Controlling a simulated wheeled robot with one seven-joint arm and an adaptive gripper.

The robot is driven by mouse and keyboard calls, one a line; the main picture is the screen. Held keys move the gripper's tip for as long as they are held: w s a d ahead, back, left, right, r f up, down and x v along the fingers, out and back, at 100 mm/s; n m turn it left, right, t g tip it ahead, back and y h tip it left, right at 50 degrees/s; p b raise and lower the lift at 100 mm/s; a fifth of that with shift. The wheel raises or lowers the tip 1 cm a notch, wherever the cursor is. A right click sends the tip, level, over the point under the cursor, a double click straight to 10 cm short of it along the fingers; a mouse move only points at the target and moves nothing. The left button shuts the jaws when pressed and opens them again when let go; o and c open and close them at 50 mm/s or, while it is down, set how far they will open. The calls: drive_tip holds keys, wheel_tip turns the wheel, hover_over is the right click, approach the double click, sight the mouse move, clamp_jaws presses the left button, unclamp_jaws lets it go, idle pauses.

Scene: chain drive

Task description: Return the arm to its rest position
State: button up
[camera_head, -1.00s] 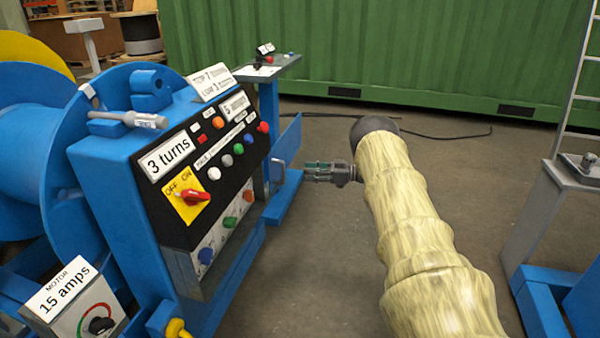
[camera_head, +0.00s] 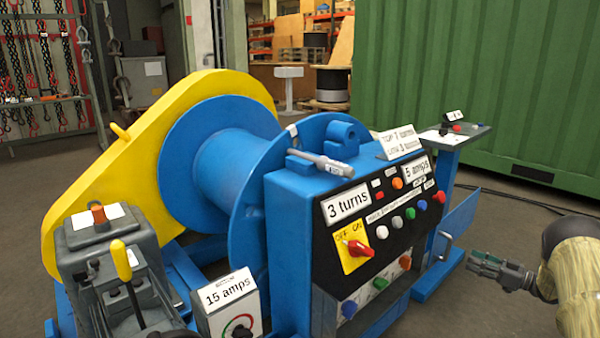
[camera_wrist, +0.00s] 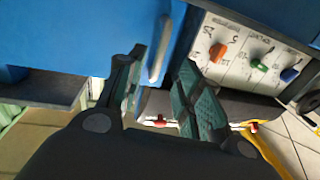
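My gripper (camera_head: 484,264) is at the right of the head view, at the end of my arm in its pale yellow, wood-like sleeve. It points left toward the blue control cabinet (camera_head: 290,205) and is apart from its front. In the wrist view my gripper (camera_wrist: 158,98) shows two green-padded fingers spread apart with nothing between them. A metal handle (camera_wrist: 160,50) on a blue panel lies beyond the fingers. Whether the gripper touches that handle cannot be told from the wrist view, but in the head view the handle (camera_head: 445,246) stands apart from it.
The blue winch drum (camera_head: 225,160) and yellow chain guard (camera_head: 80,210) stand left of the cabinet. A small pedestal panel (camera_head: 455,133) stands behind. A green container (camera_head: 480,70) closes off the back right. Floor (camera_head: 450,310) in front of the cabinet is clear.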

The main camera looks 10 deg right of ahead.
drive_tip(key=s+a+f+m+h, duration=0.3)
drive_tip(key=a+f+m+h, duration=0.15)
drive_tip(key=a+f, duration=0.7)
drive_tip(key=s+a+f+m+h, duration=0.4)
drive_tip(key=a+f+h, duration=0.1)
drive_tip(key=a+f, duration=0.7)
drive_tip(key=s+a+f+g+h, duration=0.1)
drive_tip(key=s+a+f+g, duration=0.15)
drive_tip(key=s+a, duration=0.5)
drive_tip(key=s+a+f+g, duration=0.2)
drive_tip(key=s+a+g, duration=0.15)
drive_tip(key=s, duration=0.75)
drive_tip(key=s+a+f+g+h, duration=0.1)
drive_tip(key=s+a+f+g, duration=0.15)
drive_tip(key=s+a, duration=0.5)
drive_tip(key=s+a+r+g, duration=0.2)
drive_tip(key=s, duration=0.8)
drive_tip(key=s+a+r+g, duration=0.1)
drive_tip(key=s+g, duration=0.2)
drive_tip(key=s, duration=0.7)
wheel_tip(320, 180, up, 34)
drive_tip(key=p, duration=3.3)
drive_tip(key=shift+s+h+p, duration=0.2)
drive_tip(key=shift+h+p, duration=0.15)
drive_tip(key=shift+h, duration=0.1)
drive_tip(key=shift+s+d+m, duration=0.1)
drive_tip(key=shift+m, duration=0.15)
